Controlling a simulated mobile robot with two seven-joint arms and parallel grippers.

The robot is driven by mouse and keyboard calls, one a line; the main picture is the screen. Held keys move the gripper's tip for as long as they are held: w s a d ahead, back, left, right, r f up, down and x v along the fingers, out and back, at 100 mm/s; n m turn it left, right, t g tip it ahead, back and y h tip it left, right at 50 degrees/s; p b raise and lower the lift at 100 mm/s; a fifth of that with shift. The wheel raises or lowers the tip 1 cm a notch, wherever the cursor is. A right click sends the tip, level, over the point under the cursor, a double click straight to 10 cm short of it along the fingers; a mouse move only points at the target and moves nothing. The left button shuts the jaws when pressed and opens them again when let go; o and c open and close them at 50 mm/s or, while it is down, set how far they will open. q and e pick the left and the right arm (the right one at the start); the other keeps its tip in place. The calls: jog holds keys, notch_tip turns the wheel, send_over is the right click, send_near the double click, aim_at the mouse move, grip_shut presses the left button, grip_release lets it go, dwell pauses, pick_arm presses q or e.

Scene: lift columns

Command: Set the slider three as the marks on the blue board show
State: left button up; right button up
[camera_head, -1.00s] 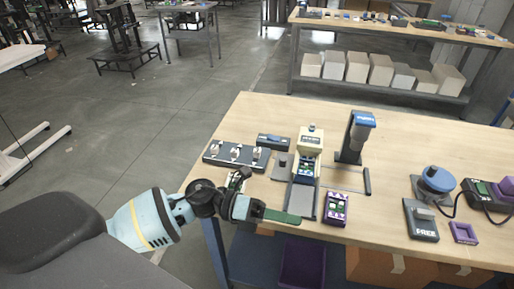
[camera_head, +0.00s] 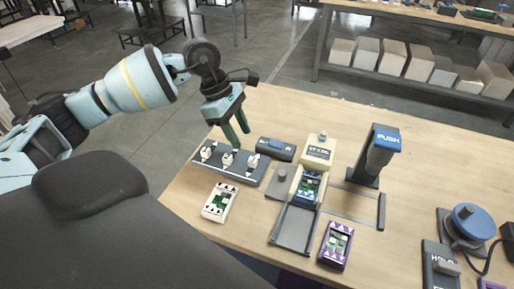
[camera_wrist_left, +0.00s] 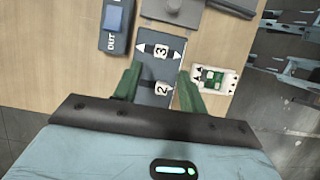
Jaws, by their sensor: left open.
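The dark slider panel (camera_head: 218,171) lies on the table with three white sliders in a row. Slider three (camera_head: 252,163) is the rightmost in the head view. In the left wrist view its label "3" (camera_wrist_left: 161,51) lies between white arrow tips, beyond slider two (camera_wrist_left: 162,88). The blue-edged board (camera_head: 309,187) sits in the beige stand; its white triangle marks are too small to read. My left gripper (camera_head: 237,137) is open and empty, its green fingers pointing down over the panel. In the left wrist view the fingers (camera_wrist_left: 159,82) straddle the panel, nearest slider two.
A white-edged board (camera_head: 220,202) lies in front of the panel, and a purple-edged board (camera_head: 336,245) lies further right. A small dark box (camera_head: 276,148) stands behind the panel. A press labelled PUSH (camera_head: 383,150) and a blue knob device (camera_head: 468,222) stand to the right.

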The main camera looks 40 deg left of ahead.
aim_at(252, 159)
pick_arm(q)
jog(key=x, duration=0.8)
pick_arm(e)
jog(key=shift+r, duration=0.3)
pick_arm(q)
jog(key=shift+s, duration=0.1)
jog(key=c, duration=0.8)
grip_shut()
pick_arm(e)
jog(key=shift+s+f, duration=0.2)
jog(key=shift+s, duration=0.1)
